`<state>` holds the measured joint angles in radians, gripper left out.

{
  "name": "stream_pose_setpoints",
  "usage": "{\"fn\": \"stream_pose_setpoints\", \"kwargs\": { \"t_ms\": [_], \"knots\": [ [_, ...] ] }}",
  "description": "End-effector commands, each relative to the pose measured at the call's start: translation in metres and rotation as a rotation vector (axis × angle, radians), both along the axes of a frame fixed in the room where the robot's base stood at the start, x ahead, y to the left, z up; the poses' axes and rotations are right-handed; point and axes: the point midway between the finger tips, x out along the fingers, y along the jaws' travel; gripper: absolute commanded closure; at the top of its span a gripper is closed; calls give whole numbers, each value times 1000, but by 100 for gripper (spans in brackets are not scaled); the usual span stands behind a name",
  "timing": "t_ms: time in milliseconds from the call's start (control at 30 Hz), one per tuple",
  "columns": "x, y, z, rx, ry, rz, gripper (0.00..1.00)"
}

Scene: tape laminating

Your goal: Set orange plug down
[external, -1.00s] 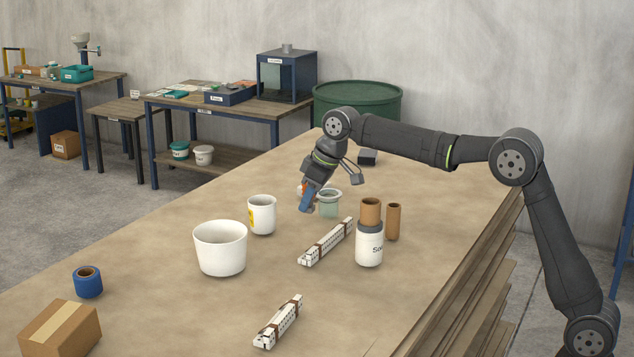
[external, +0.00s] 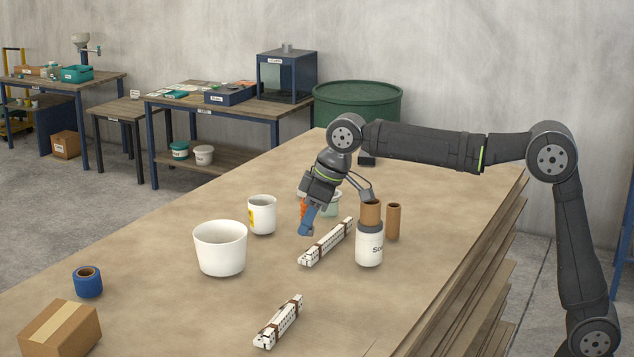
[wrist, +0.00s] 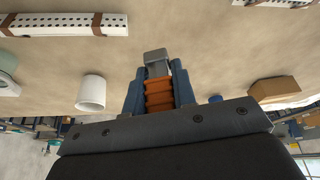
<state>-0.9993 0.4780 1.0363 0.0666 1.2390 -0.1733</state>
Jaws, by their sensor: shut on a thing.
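The orange plug (wrist: 159,95) is ribbed and has a grey end piece (wrist: 155,57). My gripper (wrist: 157,84) is shut on it, with one blue finger on each side. In the external view my gripper (external: 306,230) points down over the table, between the white mug (external: 262,214) and the long white perforated bar (external: 338,235). Only a small orange part of the plug (external: 303,208) shows there beside the blue fingers. I cannot tell whether the plug touches the table.
A greenish glass jar (external: 332,204) stands just behind my gripper. A white bottle (external: 369,250) and a brown tube (external: 393,222) are to the right, a white tub (external: 220,250) to the left. A second perforated bar (external: 279,322) lies in front. Bare tabletop (external: 180,310) lies at the front left.

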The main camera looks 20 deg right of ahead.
Motion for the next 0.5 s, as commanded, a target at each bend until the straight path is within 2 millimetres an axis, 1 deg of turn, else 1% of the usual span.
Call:
{"fn": "stream_pose_setpoints", "kwargs": {
  "t_ms": [33,133,333,400,500],
  "knots": [
    [-8,3,-1,0,0,9,99],
    [-15,5,-11,-2,0,14,99],
    [-16,5,-48,-2,1,14,99],
    [-16,5,-57,-1,1,14,99],
    [-16,5,-64,0,1,14,99]
  ]
}}
